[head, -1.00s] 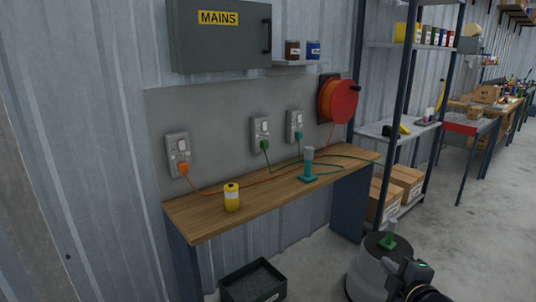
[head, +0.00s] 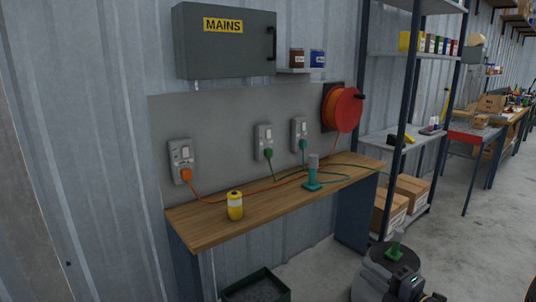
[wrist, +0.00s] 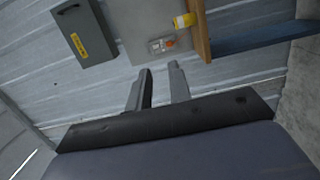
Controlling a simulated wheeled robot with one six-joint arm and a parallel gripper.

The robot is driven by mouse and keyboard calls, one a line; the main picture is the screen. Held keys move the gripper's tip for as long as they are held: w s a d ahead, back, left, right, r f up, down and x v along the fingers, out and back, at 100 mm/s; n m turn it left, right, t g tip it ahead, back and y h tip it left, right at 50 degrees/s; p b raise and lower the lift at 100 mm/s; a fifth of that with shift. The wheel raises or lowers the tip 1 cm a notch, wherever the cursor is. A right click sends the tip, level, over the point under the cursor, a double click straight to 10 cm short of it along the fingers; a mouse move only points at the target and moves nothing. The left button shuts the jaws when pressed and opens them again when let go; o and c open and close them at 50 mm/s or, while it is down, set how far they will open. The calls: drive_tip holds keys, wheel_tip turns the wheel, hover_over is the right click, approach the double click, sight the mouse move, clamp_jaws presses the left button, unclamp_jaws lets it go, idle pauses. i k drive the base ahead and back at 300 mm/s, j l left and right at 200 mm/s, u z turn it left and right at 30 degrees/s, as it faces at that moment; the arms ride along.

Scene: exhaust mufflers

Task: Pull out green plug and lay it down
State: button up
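The green plug (head: 268,154) sits in the middle wall socket (head: 264,136), and its green cable runs down to the bench. A teal plug (head: 303,145) is in the right socket (head: 300,129), and an orange plug (head: 186,174) is in the left socket (head: 181,153). My gripper (wrist: 160,80) is open and empty in the wrist view, its two fingers apart. The orange plug (wrist: 169,43) shows beyond the fingers; I cannot make out the green plug there. In the head view, a dark part of my arm shows at the bottom right, well away from the sockets.
The wooden bench (head: 215,222) under the sockets carries a yellow can (head: 235,206) and a teal stand with grey top (head: 312,176). A dark bin (head: 256,285) lies below. The bench's middle front is clear.

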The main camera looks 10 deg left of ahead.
sight(268, 152)
drive_tip(key=i+j, duration=0.25)
drive_tip(key=i, duration=0.2)
drive_tip(key=i+j+u, duration=0.1)
drive_tip(key=i+j, duration=0.15)
drive_tip(key=i, duration=0.2)
drive_tip(key=i+j, duration=0.2)
drive_tip(key=i, duration=0.25)
drive_tip(key=i+j+u, duration=0.1)
drive_tip(key=i+j, duration=0.15)
drive_tip(key=i, duration=0.2)
drive_tip(key=i+j, duration=0.15)
drive_tip(key=i, duration=0.3)
